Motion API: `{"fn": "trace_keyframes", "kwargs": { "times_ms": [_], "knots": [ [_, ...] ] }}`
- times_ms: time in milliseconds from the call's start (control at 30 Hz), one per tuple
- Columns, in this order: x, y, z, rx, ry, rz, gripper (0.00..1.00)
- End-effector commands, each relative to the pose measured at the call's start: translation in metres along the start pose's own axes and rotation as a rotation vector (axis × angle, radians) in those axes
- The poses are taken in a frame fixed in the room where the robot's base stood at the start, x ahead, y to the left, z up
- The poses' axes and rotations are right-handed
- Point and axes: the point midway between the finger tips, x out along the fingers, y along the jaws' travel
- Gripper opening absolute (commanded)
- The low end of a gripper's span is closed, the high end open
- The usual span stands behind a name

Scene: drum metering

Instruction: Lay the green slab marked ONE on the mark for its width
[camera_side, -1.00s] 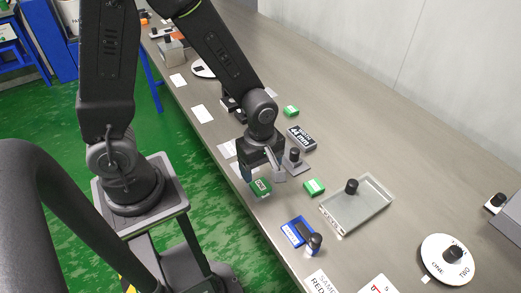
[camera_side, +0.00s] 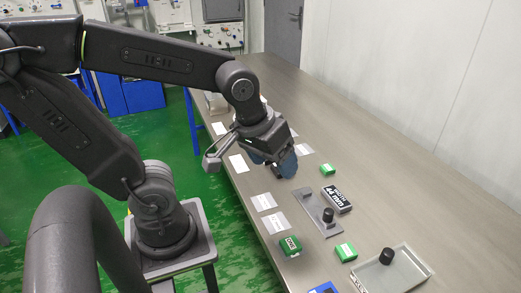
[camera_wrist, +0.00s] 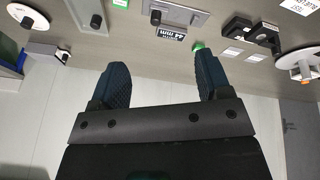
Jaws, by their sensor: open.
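A green slab (camera_side: 290,245) with a light label lies near the table's front edge in the side view, beside a white card (camera_side: 274,222). Its lettering is too small to read surely, and whatever is under it is hidden. Two more green pieces, one (camera_side: 346,252) to its right and one (camera_side: 327,169) farther back, lie on the table. My gripper (camera_side: 276,163) is raised over the table, well apart from the labelled slab. In the wrist view my gripper (camera_wrist: 162,64) has its blue fingers spread wide with nothing between them.
A grey plate with a black knob (camera_side: 328,215) and a dark "44 mm" block (camera_side: 337,198) stand mid-table. A clear-topped tray (camera_side: 405,275) is at the front right. More white cards (camera_side: 263,201) line the front edge.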

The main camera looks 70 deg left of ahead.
Motion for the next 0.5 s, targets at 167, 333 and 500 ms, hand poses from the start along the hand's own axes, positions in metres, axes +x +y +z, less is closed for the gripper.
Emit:
{"fn": "trace_keyframes", "kwargs": {
  "times_ms": [167, 333, 500],
  "knots": [
    [-0.028, -0.009, 0.008, 0.293, 0.095, 0.017, 0.71],
    [-0.035, -0.011, 0.011, 0.400, 0.123, 0.015, 0.71],
    [-0.035, -0.011, 0.011, 0.407, 0.122, 0.014, 0.71]
  ]
}}
